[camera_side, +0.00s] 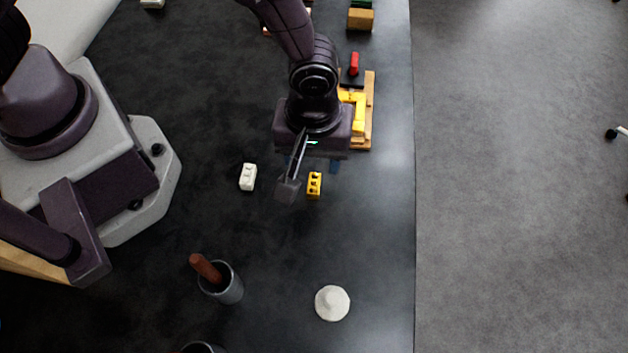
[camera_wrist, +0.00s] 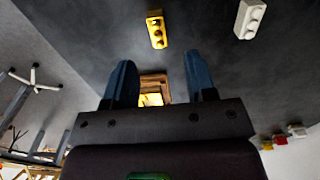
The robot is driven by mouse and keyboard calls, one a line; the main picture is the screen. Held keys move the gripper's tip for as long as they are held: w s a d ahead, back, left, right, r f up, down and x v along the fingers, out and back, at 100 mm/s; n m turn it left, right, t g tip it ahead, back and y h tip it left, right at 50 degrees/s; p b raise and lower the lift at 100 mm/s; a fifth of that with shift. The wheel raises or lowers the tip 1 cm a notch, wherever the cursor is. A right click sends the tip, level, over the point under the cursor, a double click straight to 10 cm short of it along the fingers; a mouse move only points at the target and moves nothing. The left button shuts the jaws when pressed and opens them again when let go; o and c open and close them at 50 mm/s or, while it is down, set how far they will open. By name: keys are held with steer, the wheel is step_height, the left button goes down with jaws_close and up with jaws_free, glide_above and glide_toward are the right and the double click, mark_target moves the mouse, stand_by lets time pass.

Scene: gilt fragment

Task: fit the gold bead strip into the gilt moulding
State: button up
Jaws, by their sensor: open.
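The gold bead strip (camera_side: 314,185) is a small yellow block with dark round marks on its upper side. It lies on the dark table just below my gripper (camera_side: 318,164) in the side view, and it also shows at the top of the wrist view (camera_wrist: 157,30). My gripper's two blue fingers (camera_wrist: 160,80) are apart with nothing held between them. The gilt moulding (camera_side: 370,110) appears to be the wooden frame with yellow pieces, partly hidden behind my gripper. Part of a wooden frame with yellow inside shows between the fingers in the wrist view (camera_wrist: 153,79).
A white bead block (camera_side: 248,177) lies left of the gold strip. A grey cup (camera_side: 229,290) holding a brown stick and a white mound (camera_side: 332,303) stand lower down. A red piece (camera_side: 354,63) stands by the frame. The table's right edge (camera_side: 413,200) is near.

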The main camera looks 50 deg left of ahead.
mark_target(314, 183)
steer(key=shift+s+d+f, duration=0.1)
steer(key=shift+d+f, duration=0.05)
steer(key=shift+f, duration=1.4)
steer(key=shift+d+f, duration=0.1)
steer(key=shift+f, duration=1.45)
steer(key=shift+c, duration=0.2)
jaws_close()
